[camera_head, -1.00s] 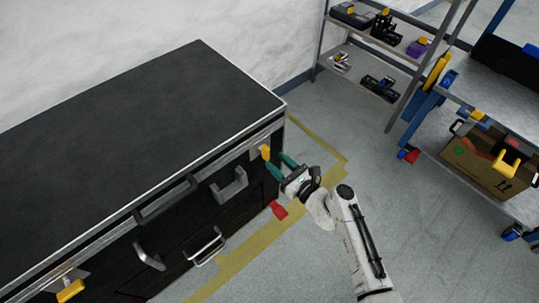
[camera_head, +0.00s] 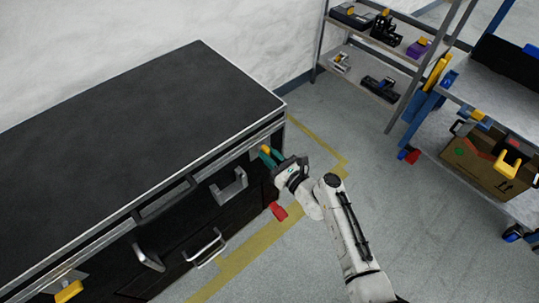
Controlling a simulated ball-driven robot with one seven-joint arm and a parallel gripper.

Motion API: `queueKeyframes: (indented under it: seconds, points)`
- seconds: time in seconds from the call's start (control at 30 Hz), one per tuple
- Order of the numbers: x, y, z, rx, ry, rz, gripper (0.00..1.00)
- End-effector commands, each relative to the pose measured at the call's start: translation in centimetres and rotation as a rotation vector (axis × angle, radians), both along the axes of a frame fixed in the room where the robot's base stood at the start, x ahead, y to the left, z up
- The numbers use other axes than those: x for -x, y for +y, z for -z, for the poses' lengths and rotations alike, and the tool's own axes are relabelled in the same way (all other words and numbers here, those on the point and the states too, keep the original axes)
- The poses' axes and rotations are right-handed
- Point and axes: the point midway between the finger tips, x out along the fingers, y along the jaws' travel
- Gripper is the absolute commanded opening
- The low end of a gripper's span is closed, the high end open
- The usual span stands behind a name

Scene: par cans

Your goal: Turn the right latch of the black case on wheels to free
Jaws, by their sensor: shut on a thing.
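The black case (camera_head: 130,118) on wheels fills the left side, its long front facing right and toward me. Its right latch (camera_head: 266,150) has a yellow handle near the right end of the front, below the lid edge. My gripper (camera_head: 269,155), with green fingers, is shut on that yellow handle, which it partly hides. The left latch (camera_head: 68,291), also yellow, is at the lower left of the front. The latch plate behind my fingers is hard to make out.
Metal handles (camera_head: 205,247) stick out from the case front, and a red wheel pedal (camera_head: 278,211) lies below the right end. A grey shelf (camera_head: 370,72) and a blue cart (camera_head: 430,158) with a cardboard box (camera_head: 486,172) stand at the right. Floor between is clear.

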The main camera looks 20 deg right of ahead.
Motion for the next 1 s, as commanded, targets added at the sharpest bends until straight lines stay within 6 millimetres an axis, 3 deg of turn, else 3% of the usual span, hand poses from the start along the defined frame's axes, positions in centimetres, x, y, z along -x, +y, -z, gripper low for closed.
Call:
queueKeyframes:
  seconds: [0.13,0.57,1.0]
  points:
    - [-0.03,0.01,-0.02,0.0,0.0,0.0,0.0]
    - [-0.08,0.05,0.03,0.037,-0.014,0.0,0.0]
    - [-0.04,0.32,0.23,0.338,-0.115,-0.001,0.0]
